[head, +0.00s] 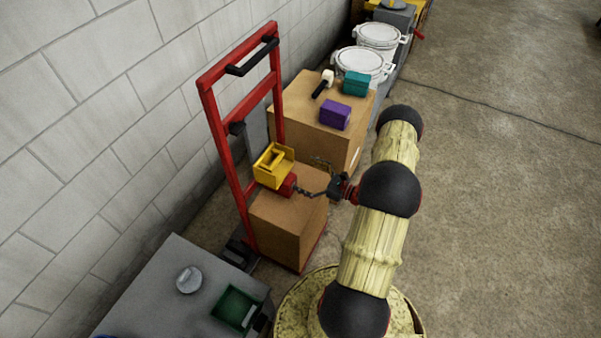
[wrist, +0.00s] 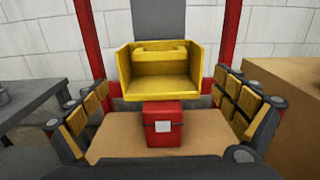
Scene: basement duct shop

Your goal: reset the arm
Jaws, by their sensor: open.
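My gripper (wrist: 162,125) is open in the wrist view, with one padded finger at each side. Between the fingers and apart from them is a small red box (wrist: 162,132) with a pale label. It stands on a cardboard box (wrist: 115,136), in front of a yellow open-fronted bin (wrist: 160,85). In the head view my gripper (head: 308,193) reaches left toward the red box (head: 287,185) and yellow bin (head: 272,166) on the cardboard box (head: 280,222). My arm runs up the right of that box.
A red hand truck (head: 212,120) stands against the block wall behind the box. A second carton (head: 310,110) carries a purple box (head: 335,115), a teal box (head: 356,83) and a mallet (head: 325,82). A grey table (head: 165,285) holds a green bin (head: 235,306). Floor at right is clear.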

